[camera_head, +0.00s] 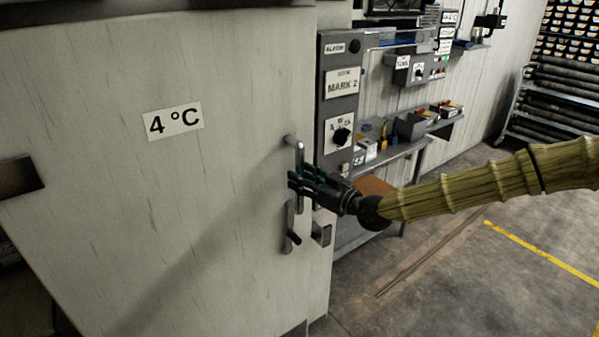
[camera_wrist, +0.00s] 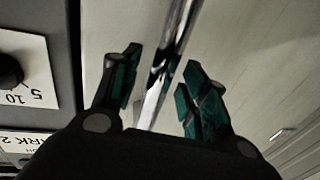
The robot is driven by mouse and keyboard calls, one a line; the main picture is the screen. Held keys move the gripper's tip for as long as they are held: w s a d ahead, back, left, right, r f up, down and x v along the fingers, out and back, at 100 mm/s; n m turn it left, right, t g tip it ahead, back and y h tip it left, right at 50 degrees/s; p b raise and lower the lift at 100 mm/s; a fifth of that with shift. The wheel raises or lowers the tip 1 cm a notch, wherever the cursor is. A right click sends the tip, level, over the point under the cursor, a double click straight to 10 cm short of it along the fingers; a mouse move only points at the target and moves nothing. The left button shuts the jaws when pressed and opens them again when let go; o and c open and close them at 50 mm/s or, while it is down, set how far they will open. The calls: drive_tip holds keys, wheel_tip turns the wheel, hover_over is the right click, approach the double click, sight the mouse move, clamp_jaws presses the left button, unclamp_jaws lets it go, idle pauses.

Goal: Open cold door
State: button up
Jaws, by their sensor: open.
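The cold door (camera_head: 120,200) is a large pale panel with a "4 °C" sign (camera_head: 173,121), and it fills the left of the head view. Near its right edge is an upright metal bar handle (camera_head: 299,152). A separate latch lever (camera_head: 290,222) sits just below the handle. My gripper (camera_head: 300,183) is at the handle. In the wrist view, the shiny handle bar (camera_wrist: 172,60) runs between the two open fingers of my gripper (camera_wrist: 160,92), with gaps visible on both sides. The door looks closed against its frame.
A grey control panel (camera_head: 341,90) labelled "MARK 2" stands right of the door. Beyond it is a bench (camera_head: 385,155) with small bins and tools. Racks of core (camera_head: 565,75) stand at the back right. Open floor (camera_head: 450,270) with a yellow line lies at the lower right.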

drive_tip(key=shift+w+a, duration=0.45)
drive_tip(key=shift+a, duration=0.05)
drive_tip(key=shift+c, duration=0.2)
clamp_jaws()
drive_tip(key=shift+s, duration=0.1)
